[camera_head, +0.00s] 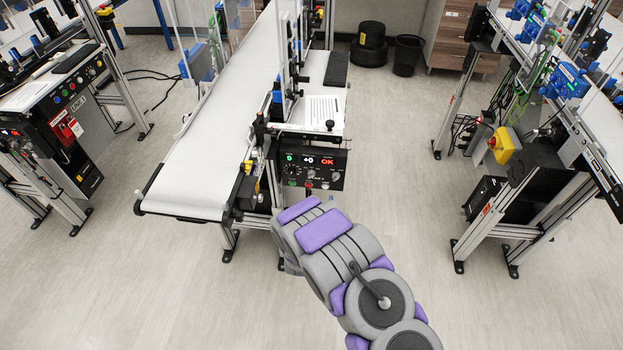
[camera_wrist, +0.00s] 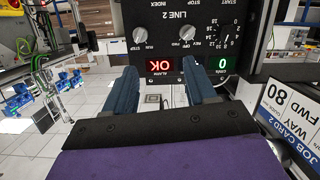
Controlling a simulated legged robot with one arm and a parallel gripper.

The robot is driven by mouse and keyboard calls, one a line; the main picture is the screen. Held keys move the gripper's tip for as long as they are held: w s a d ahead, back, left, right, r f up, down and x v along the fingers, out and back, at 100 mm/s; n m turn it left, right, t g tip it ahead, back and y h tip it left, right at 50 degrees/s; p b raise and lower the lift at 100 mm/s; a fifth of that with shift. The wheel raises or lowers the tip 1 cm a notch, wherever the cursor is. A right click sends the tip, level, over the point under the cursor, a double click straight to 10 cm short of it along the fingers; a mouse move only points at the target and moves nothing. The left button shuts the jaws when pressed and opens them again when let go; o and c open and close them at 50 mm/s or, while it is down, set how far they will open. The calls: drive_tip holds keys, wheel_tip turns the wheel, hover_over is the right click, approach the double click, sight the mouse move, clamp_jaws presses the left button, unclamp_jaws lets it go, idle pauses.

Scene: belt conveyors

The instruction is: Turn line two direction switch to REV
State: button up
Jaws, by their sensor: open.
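The line two control panel (camera_wrist: 185,35) appears upside down in the wrist view, marked LINE 2. Its middle knob, the direction switch (camera_wrist: 188,34), has small lettering around it; I cannot tell its setting. A RUN/STEP knob (camera_wrist: 140,34) and a numbered dial (camera_wrist: 228,38) flank it. In the head view the panel (camera_head: 315,168) is small, and my arm hides the gripper.
A white job card (camera_wrist: 287,110) with FWD 80 stands beside the panel. The white belt (camera_head: 215,110) runs back from the panel's left. Other conveyor stations stand at left (camera_head: 60,95) and right (camera_head: 530,170). Clear floor (camera_head: 390,150) lies right of the panel.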

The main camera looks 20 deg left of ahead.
drive_tip(key=n+t+y, duration=0.1)
drive_tip(key=t+y, duration=0.1)
approach(311, 175)
drive_tip(key=shift+f+b+x, duration=0.2)
drive_tip(key=shift+b+x, duration=1)
drive_tip(key=shift+x, duration=0.85)
drive_tip(key=shift+f+b+x, duration=0.2)
drive_tip(key=shift+b+x, duration=1)
drive_tip(key=shift+x, duration=0.9)
drive_tip(key=c, duration=1)
drive_tip(key=shift+n, duration=0.3)
